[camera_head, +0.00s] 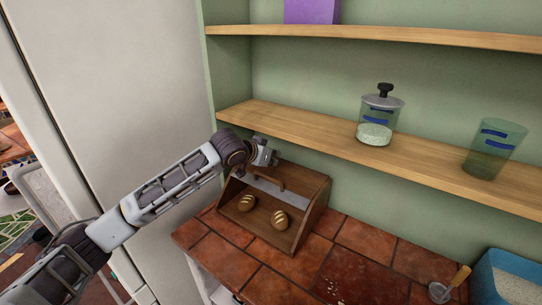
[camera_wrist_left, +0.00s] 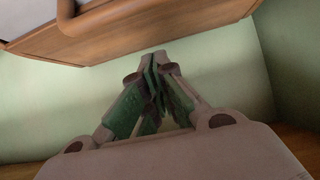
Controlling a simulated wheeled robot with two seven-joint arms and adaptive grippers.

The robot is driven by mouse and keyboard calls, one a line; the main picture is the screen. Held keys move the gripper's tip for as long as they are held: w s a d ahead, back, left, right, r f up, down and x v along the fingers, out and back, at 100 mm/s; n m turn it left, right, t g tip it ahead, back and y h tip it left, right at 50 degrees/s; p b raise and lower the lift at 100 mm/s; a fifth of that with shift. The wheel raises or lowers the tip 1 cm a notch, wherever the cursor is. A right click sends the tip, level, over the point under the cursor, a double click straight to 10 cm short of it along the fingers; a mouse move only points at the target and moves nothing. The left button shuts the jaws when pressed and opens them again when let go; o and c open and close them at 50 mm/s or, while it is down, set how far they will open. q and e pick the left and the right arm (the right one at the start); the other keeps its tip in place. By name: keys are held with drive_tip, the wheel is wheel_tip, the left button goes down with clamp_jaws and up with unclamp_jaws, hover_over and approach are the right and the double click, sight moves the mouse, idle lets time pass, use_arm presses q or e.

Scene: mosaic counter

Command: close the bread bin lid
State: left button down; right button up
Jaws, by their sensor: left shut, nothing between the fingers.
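The wooden bread bin (camera_head: 317,205) stands on the tiled counter against the green wall. Its front is open and two bread loaves (camera_head: 246,203) (camera_head: 280,219) show inside. A pale panel, apparently the raised lid (camera_head: 262,188), with a brown handle (camera_head: 281,180) shows near the top of the opening. My left gripper (camera_head: 273,158) is just above the back left of the bin; whether it touches cannot be told. In the left wrist view the gripper (camera_wrist_left: 158,65) is shut and empty, its tips close to a wooden surface (camera_wrist_left: 150,32), likely the bin. My right gripper is out of view.
A wooden shelf (camera_head: 300,127) runs above the bin close to my left gripper, holding a lidded jar (camera_head: 376,122) and a green glass container (camera_head: 490,153). A tall pale cabinet or fridge (camera_head: 120,90) stands at left. A blue container (camera_head: 490,285) and a scoop (camera_head: 440,291) sit at lower right.

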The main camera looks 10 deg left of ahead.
sight(266, 176)
use_arm(q)
drive_tip(key=shift+s+a+f, duration=0.3)
drive_tip(key=shift+s+f, duration=0.25)
drive_tip(key=shift+s, duration=0.15)
drive_tip(key=shift+s+a+f, duration=0.25)
drive_tip(key=shift+s+f, duration=0.25)
drive_tip(key=shift+s, duration=0.15)
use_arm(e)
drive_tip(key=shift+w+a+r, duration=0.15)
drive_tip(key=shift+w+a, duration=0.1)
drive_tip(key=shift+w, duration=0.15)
use_arm(q)
drive_tip(key=shift+s+f, duration=0.1)
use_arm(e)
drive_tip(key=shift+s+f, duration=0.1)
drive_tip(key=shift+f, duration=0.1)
use_arm(q)
drive_tip(key=shift+s, duration=0.1)
drive_tip(key=shift+s+a+b, duration=0.2)
drive_tip(key=shift+s+b, duration=0.05)
drive_tip(key=shift+b, duration=0.1)
drive_tip(key=shift+t, duration=0.3)
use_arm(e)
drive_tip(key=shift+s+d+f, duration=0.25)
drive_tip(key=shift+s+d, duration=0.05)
use_arm(q)
drive_tip(key=shift+f, duration=0.1)
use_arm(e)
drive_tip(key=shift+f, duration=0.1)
